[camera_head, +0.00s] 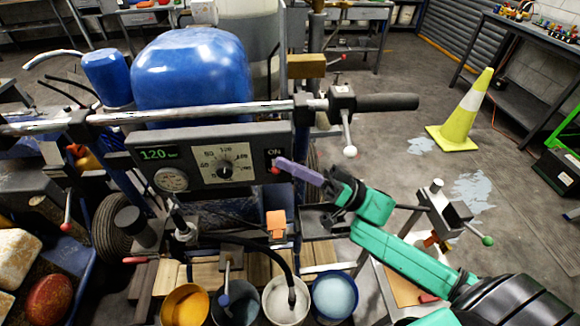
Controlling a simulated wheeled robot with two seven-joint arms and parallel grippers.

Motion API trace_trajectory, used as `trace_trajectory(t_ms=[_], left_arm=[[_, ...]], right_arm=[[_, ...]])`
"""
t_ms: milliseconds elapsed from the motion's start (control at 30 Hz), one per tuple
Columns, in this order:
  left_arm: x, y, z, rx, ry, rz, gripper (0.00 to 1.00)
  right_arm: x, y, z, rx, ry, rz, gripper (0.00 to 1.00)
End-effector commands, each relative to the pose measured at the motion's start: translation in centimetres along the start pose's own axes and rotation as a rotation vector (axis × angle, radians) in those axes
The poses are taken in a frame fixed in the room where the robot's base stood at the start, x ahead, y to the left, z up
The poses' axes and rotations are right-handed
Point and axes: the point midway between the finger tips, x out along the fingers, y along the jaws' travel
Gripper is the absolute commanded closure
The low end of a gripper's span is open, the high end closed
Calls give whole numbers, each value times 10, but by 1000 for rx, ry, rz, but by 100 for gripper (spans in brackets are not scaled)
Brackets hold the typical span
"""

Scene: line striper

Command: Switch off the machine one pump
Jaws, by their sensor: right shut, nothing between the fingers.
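The line striper has a dark control panel (200,180) below its handlebar (200,113). The panel carries a green display (158,153) reading 120, a round gauge (172,179) and a dial (225,172). At its right end is an ON label (274,153) with a small red-tipped switch (275,170) beneath it. My right gripper (283,166) has purple fingers that are shut and empty. Its tips are at or very close to the switch and partly cover it; I cannot tell whether they touch. My left gripper is not in view.
A blue tank (190,75) stands behind the handlebar. A lever with a white knob (349,150) hangs near the right grip, above my right arm. Several paint buckets (335,297) stand below. A yellow cone (465,115) is on the open floor at right.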

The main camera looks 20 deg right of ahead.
Motion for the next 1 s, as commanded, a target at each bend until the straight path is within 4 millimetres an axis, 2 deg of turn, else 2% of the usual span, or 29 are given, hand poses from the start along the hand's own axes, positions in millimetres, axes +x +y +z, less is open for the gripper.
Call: trace_trajectory(t_ms=[267, 500, 700, 1000], left_arm=[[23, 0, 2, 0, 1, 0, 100], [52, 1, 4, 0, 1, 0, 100], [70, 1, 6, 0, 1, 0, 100], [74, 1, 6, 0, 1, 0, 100]], right_arm=[[-5, 2, 8, -99, -1, -58, 100], [-9, 4, 16, -253, -2, -147, 100], [-11, 5, 19, -379, -1, -221, 100], [-11, 5, 19, -408, -1, -238, 100]])
